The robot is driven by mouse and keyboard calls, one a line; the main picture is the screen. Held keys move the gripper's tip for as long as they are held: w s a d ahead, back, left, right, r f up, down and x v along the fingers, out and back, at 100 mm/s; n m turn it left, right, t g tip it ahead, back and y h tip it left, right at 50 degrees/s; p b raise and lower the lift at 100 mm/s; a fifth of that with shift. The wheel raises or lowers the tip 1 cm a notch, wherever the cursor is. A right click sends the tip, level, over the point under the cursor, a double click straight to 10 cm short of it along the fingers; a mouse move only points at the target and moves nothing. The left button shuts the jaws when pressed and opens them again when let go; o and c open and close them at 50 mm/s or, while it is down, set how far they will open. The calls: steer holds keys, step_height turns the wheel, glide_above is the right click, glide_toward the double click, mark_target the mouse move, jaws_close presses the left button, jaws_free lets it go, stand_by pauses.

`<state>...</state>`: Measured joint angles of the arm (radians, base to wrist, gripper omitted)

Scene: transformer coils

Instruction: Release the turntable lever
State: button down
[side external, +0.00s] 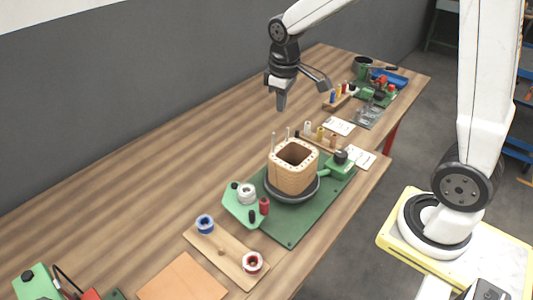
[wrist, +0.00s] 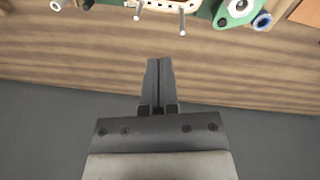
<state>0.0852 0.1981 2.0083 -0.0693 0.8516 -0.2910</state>
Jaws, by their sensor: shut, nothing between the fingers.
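The turntable (side external: 312,192) is a dark round disc on a green baseplate (side external: 290,235) in the side view. A square, hollow wooden coil former (side external: 290,180) stands on it. A green bracket with a dark knob (side external: 340,157) sits at the disc's right; I cannot tell whether this is the lever. My gripper (side external: 281,106) is shut and empty, pointing down, above and behind the former and apart from it. In the wrist view the closed fingers (wrist: 159,64) are over bare table. Only the near edge of the fixture shows at the top there.
Two upright metal pins (side external: 288,133) stand behind the former. A green holder with a white spool (side external: 246,194) is at its left. A wooden board (side external: 225,255) carries blue and red spools. Small bobbins and white cards lie to the right. The table's back left is clear.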

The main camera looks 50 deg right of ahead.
steer(key=w+d+f+n+g, duration=0.3)
steer(key=w+d+n, duration=0.1)
steer(key=w+d, duration=0.85)
step_height(320, 180, down, 7)
steer(key=a, duration=0.1)
steer(key=shift+w+f+h, duration=0.15)
steer(key=shift+w+h, duration=0.15)
steer(key=shift+h, duration=0.1)
steer(key=shift+f, duration=0.1)
steer(key=x, duration=1)
steer(key=shift+s, duration=0.2)
steer(key=shift+s+d, duration=0.3)
steer(key=shift+s, duration=0.15)
steer(key=shift+s+d, duration=0.8)
steer(key=shift+s, duration=0.35)
